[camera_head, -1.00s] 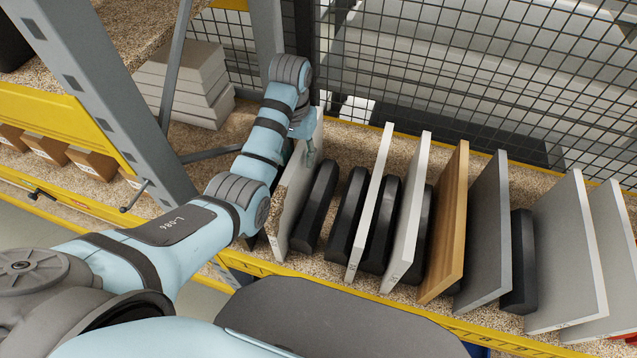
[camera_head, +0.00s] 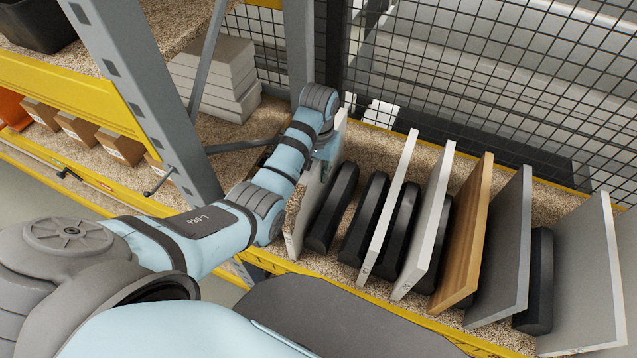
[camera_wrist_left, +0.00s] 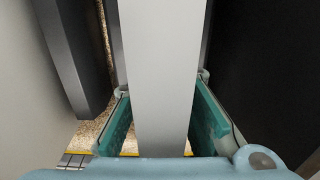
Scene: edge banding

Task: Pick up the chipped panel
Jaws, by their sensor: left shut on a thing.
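The chipped panel (camera_head: 315,202) is the leftmost upright board on the shelf, pale grey with a brown speckled patch along its near edge. My left gripper (camera_head: 326,150) is at its upper part, partly hidden by my own arm. In the left wrist view, the teal fingers of my left gripper (camera_wrist_left: 162,92) stand on either side of the panel's pale edge (camera_wrist_left: 165,40) and are shut on it. The panel stands upright between dark dividers, and I cannot tell whether its bottom touches the shelf. My right gripper is not in view.
A black divider (camera_head: 332,208) stands close on the panel's right. Further right are white panels (camera_head: 389,208), a wooden panel (camera_head: 465,230) and grey panels (camera_head: 505,245). A grey upright post (camera_head: 135,100) is on the left, and wire mesh (camera_head: 480,80) closes the back.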

